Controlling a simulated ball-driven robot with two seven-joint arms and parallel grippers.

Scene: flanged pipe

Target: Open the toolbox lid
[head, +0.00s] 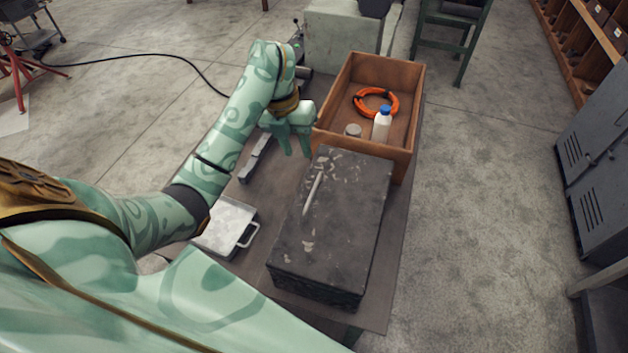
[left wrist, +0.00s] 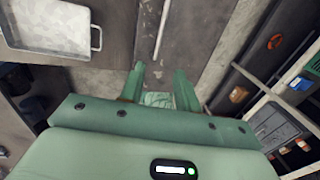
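The toolbox (head: 345,225) is a dark, scuffed metal box with worn pale patches, standing on the table. Its lid looks shut, and a thin pale handle (head: 313,193) lies along the top. My left gripper (head: 297,150) is just beyond the toolbox's far left corner, fingers pointing down. In the left wrist view the two fingers (left wrist: 160,75) are apart with nothing between them. The toolbox top (left wrist: 185,40) and its handle (left wrist: 162,30) show ahead of the fingertips there. I cannot tell whether a finger touches the box. My right gripper is not in view.
A wooden crate (head: 330,88) holding an orange cable coil (head: 376,102), a white bottle (head: 382,124) and a small tin stands directly behind the toolbox. A metal tray (head: 226,226) with a handle lies left of the toolbox.

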